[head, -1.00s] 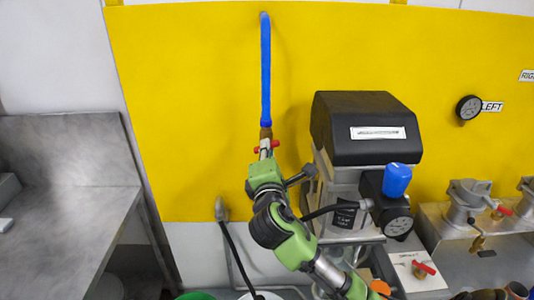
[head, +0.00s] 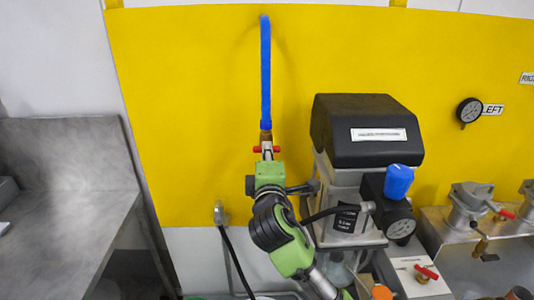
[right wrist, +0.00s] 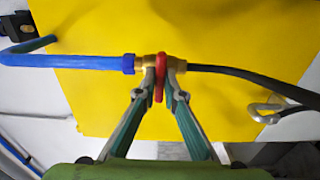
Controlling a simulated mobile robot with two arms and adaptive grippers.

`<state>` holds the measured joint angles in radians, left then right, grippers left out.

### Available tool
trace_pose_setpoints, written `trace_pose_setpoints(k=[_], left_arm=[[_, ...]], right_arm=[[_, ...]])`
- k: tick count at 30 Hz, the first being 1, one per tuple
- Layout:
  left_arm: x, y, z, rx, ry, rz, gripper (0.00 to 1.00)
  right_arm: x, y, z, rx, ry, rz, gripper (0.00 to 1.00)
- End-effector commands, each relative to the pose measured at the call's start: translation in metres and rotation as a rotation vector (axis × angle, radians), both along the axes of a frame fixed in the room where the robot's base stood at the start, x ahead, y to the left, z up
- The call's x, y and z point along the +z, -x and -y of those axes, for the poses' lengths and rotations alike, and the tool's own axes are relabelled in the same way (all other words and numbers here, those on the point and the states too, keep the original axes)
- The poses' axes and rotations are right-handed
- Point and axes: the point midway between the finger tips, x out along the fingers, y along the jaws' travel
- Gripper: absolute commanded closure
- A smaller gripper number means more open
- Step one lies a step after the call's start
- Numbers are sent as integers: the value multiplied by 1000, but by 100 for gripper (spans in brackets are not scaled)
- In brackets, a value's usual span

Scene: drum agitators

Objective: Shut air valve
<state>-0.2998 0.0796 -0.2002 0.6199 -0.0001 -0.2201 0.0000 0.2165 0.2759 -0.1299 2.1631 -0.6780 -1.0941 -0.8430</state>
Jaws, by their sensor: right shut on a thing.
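The air valve is a brass fitting (head: 265,137) with a red handle (head: 277,149), at the lower end of a blue pipe (head: 266,75) on the yellow wall panel. My right gripper (head: 267,155) reaches up to it from below. In the right wrist view, the fingers of my right gripper (right wrist: 160,78) are shut on the red handle (right wrist: 160,62), one on each side. The handle stands across the pipe in both views. The blue pipe (right wrist: 85,62) enters the valve from the left there, and a black hose (right wrist: 250,78) leaves to the right. My left gripper is not in view.
A black-topped machine (head: 366,130) with a blue cap (head: 399,181) and a gauge (head: 401,229) stands close right of my arm. A grey metal bench (head: 70,200) is at left. The yellow panel (head: 185,120) left of the pipe is clear.

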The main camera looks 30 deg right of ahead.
Motion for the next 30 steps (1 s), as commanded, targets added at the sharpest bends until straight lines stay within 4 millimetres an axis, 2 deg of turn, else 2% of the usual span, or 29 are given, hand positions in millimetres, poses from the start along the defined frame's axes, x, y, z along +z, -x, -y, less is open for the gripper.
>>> trace_pose_setpoints(k=[5, 6, 7, 8, 20, 23, 30], left_arm=[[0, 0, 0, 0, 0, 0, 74], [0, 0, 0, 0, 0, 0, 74], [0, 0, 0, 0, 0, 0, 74], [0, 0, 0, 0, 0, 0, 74], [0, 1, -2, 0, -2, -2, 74], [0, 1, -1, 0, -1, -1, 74], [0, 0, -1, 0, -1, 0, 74]], right_arm=[[-2, 0, -1, 2, -5, -3, 100], [-2, 0, -1, 2, -5, -3, 83], [-2, 0, -1, 2, -5, -3, 76], [-2, 0, -1, 2, -4, -3, 74], [-1, 4, -3, 1, -1, -2, 74], [-1, 15, -10, 3, -2, -2, 74], [-2, 59, -37, 3, -5, -3, 74]])
